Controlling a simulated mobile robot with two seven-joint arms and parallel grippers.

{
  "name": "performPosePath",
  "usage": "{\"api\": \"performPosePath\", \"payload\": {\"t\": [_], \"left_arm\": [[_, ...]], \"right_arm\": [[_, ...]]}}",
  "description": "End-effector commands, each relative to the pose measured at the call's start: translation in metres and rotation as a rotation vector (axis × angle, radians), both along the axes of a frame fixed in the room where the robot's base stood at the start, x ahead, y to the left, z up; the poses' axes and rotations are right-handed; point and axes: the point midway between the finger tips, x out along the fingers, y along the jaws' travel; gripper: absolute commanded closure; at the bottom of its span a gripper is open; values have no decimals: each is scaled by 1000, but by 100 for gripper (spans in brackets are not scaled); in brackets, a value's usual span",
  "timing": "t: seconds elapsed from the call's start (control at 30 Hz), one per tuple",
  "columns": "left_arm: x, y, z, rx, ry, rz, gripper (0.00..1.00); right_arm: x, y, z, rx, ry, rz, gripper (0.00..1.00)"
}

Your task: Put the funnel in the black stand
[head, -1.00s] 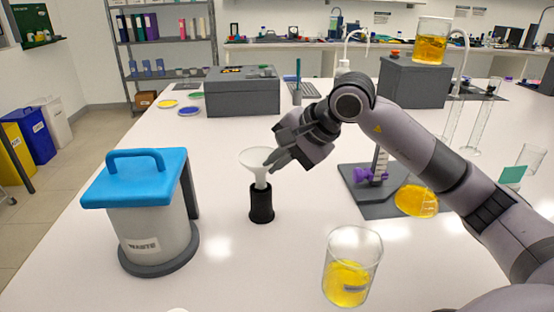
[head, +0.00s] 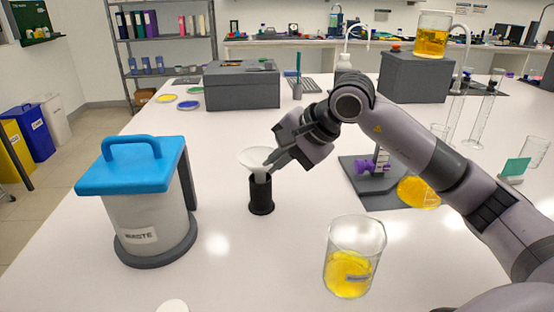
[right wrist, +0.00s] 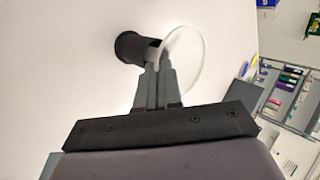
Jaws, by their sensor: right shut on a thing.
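The white funnel (head: 256,159) is upright at the black stand (head: 261,196), its cone above the stand's mouth. Its stem is mostly hidden, with the lower part down inside the stand. My right gripper (head: 270,163) is shut on the funnel at its right side. In the right wrist view the fingers (right wrist: 157,70) meet at the funnel (right wrist: 181,62), beside the black stand (right wrist: 131,47). My left gripper is not in view.
A waste bin (head: 150,215) with a blue lid stands left of the stand. A beaker of yellow liquid (head: 352,262) is at the front right. A grey box (head: 242,88) is behind.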

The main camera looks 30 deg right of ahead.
Motion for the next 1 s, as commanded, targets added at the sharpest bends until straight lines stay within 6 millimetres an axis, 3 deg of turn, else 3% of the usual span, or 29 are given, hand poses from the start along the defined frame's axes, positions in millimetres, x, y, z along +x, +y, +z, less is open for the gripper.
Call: {"api": "performPosePath", "payload": {"t": [1.0], "left_arm": [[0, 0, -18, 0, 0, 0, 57]], "right_arm": [[0, 0, -20, 0, 0, 0, 100]]}}
